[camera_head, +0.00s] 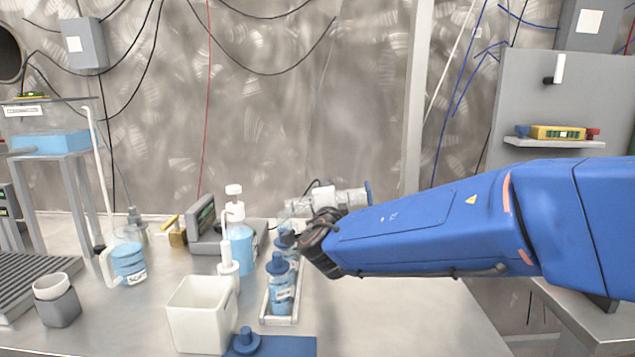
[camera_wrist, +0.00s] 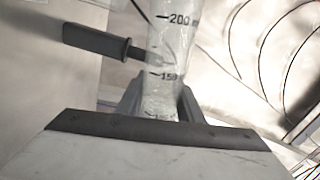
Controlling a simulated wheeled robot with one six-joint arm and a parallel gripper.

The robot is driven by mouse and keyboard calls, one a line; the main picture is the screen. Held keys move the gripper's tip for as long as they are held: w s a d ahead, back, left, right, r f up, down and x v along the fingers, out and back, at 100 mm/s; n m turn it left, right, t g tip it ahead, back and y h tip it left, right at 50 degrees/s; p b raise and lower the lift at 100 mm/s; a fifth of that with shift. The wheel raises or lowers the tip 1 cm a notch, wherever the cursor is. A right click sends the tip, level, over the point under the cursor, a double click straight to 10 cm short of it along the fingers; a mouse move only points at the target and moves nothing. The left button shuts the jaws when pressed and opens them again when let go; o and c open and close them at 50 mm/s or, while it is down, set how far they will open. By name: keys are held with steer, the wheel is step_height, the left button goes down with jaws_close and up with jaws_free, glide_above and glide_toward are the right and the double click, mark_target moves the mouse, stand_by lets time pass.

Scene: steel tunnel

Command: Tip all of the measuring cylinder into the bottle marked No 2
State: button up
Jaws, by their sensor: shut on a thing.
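My gripper (camera_head: 305,205) is above the bottle tray in the head view, at the end of my blue arm. In the wrist view its fingers (camera_wrist: 160,103) are shut on the clear measuring cylinder (camera_wrist: 173,45), with 200 and 150 marks showing. A narrow tray (camera_head: 265,306) holds a blue-stoppered bottle (camera_head: 280,292) with blue liquid in front and another bottle (camera_head: 288,254) behind, partly hidden below my gripper. Their label numbers are too small to read.
A blue stopper (camera_head: 247,342) stands on a blue mat (camera_head: 295,346). A white square container (camera_head: 202,315), a pump bottle (camera_head: 240,245), a grey instrument (camera_head: 203,220), a labelled jug (camera_head: 128,263) and a cup (camera_head: 57,300) stand left. The bench right of the tray is clear.

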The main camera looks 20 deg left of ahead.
stand_by(0.3)
steer(key=shift+w+d+f+m, duration=0.1)
steer(key=shift+d+f+m, duration=0.15)
steer(key=shift+m, duration=0.5)
steer(key=shift+d+f+m, duration=0.15)
steer(key=shift+f+m, duration=0.05)
steer(key=shift+m, duration=0.55)
steer(key=shift+r, duration=0.1)
steer(key=shift+a+r+m, duration=0.1)
steer(key=shift+r+m, duration=1.85)
steer(key=shift+m, duration=0.65)
steer(key=a+r+m, duration=0.1)
steer(key=m, duration=0.1)
steer(key=r+m, duration=0.1)
steer(key=m, duration=0.1)
steer(key=a+m, duration=0.1)
steer(key=m, duration=0.1)
steer(key=shift+s+a+r, duration=0.35)
steer(key=shift+r, duration=0.05)
steer(key=a+m, duration=0.2)
steer(key=m, duration=0.1)
steer(key=s+a+m, duration=0.1)
steer(key=a+m, duration=0.1)
steer(key=shift+a+m, duration=0.3)
steer(key=shift+m, duration=0.1)
